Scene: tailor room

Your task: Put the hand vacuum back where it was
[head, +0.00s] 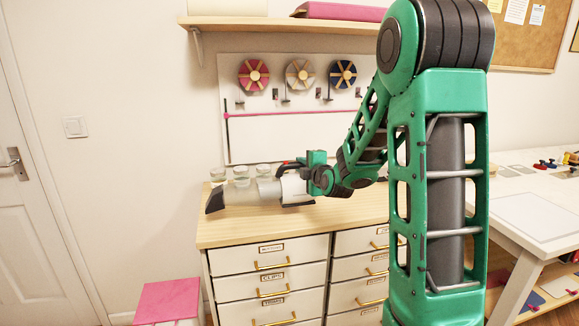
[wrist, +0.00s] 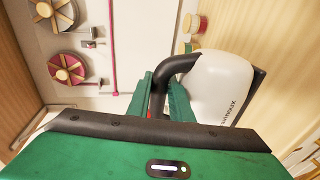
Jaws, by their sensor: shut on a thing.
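The hand vacuum (head: 247,192) is at the left end of the wooden top of the drawer cabinet (head: 345,212). It has a white body, a clear front part with a dark nozzle pointing left, and a dark handle. My gripper (head: 293,166) is shut on the handle from the right. The wrist view shows the black handle between the green fingers (wrist: 163,98) and the white body (wrist: 215,85) beside them. I cannot tell whether the vacuum touches the cabinet top or is just above it.
Several glass jars (head: 241,174) stand right behind the vacuum. A white pegboard (head: 290,140) with ribbon spools (head: 253,75) hangs behind. A shelf (head: 290,24) is above. A pink-topped stool (head: 168,301) stands at lower left, and a white table (head: 530,210) at right.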

